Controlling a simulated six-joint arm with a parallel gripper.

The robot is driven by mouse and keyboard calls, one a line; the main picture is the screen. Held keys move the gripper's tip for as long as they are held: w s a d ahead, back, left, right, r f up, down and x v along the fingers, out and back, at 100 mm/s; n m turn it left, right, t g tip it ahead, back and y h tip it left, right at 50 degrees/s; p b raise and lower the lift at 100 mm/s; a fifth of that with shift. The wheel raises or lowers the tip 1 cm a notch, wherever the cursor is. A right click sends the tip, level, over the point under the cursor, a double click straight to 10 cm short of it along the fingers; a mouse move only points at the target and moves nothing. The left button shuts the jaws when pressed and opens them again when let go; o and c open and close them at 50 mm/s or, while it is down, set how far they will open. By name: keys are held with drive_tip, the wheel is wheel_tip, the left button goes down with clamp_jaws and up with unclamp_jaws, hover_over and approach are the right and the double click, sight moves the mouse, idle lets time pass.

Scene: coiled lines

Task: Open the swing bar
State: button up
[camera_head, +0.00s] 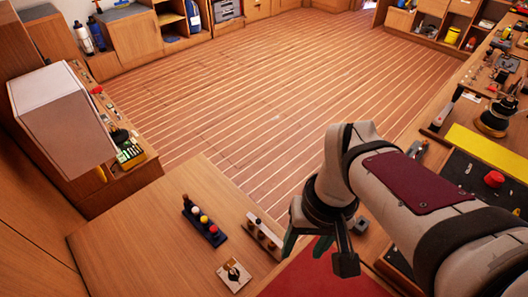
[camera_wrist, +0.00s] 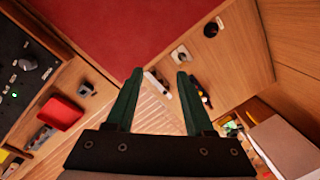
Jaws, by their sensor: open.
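A small pale square plate with a dark metal piece and a light bar-like part on it (camera_head: 234,276) lies on the wooden counter, left of my gripper; it may be the swing bar, but it is too small to be sure. A similar pale plate with a small fitting (camera_wrist: 180,55) shows in the wrist view, just beyond the right fingertip. My gripper (camera_head: 306,246) hangs over the counter's right side, partly hidden by my own wrist. In the wrist view its green fingers (camera_wrist: 159,71) are spread apart with nothing between them, clear of the plate.
A dark blue rack with coloured knobs (camera_head: 204,222) and a pale strip with dark knobs (camera_head: 264,238) stand on the counter. A red mat (camera_head: 320,280) lies at the front. A box-like cabinet (camera_head: 62,115) is at left. The counter's left part is bare.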

drive_tip(key=w+a+f+n, duration=0.2)
drive_tip(key=w+f+n, duration=0.1)
drive_tip(key=w+n, duration=0.3)
drive_tip(key=w+a+f+n, duration=0.2)
drive_tip(key=w+f+n, duration=0.1)
drive_tip(key=w, duration=0.5)
drive_tip(key=n+h, duration=0.1)
drive_tip(key=n, duration=0.7)
hover_over(258, 220)
wheel_tip(258, 220, down, 9)
drive_tip(key=shift+n, duration=0.4)
wheel_tip(258, 220, down, 15)
drive_tip(key=shift+s+d+f, duration=0.1)
drive_tip(key=shift+f, duration=0.75)
drive_tip(key=shift+c, duration=0.2)
clamp_jaws()
